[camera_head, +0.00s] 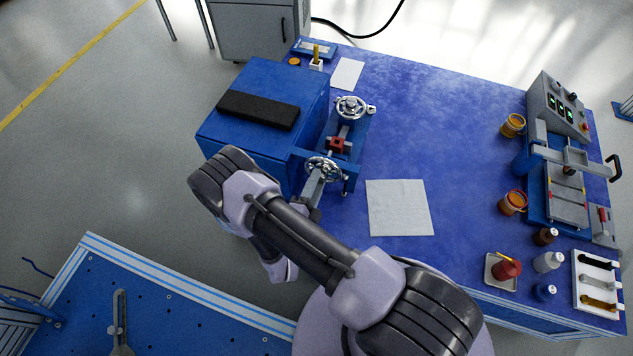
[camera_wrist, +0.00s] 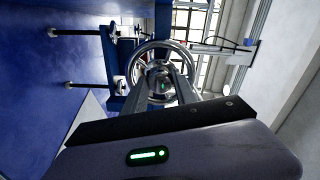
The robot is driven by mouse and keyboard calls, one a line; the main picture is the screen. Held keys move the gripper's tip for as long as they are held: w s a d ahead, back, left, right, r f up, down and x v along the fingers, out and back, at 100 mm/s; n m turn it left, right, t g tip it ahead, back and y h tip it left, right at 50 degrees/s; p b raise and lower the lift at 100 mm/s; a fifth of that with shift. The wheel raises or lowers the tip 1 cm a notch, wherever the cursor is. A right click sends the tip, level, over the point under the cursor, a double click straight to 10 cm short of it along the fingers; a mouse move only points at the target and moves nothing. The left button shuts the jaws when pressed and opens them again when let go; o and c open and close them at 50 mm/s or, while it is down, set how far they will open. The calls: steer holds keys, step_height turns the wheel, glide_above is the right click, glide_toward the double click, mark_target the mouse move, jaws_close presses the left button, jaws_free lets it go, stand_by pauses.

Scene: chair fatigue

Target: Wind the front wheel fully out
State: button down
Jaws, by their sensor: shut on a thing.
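The front wheel (camera_head: 321,163) is a chrome handwheel on the near end of a small slide on the blue machine (camera_head: 262,80). My gripper (camera_head: 316,180) reaches it from the near side. In the wrist view the wheel's rim (camera_wrist: 139,53) rings the tips of my gripper (camera_wrist: 163,83), which is shut on the wheel near its hub. The fingers hide part of the hub and lower rim. A red block (camera_head: 338,145) sits on the slide between this wheel and the rear wheel (camera_head: 351,107).
A paper sheet (camera_head: 399,208) lies right of the slide on the blue table (camera_head: 440,130). A grey test device (camera_head: 560,105), orange cups and bottles stand at the right. A black pad (camera_head: 258,110) lies on the machine. The table's middle is clear.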

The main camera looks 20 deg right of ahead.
steer(key=c, duration=1)
jaws_free()
steer(key=p+v, duration=0.4)
steer(key=v, duration=1.3)
steer(key=shift+s+a, duration=0.15)
steer(key=shift+r, duration=0.1)
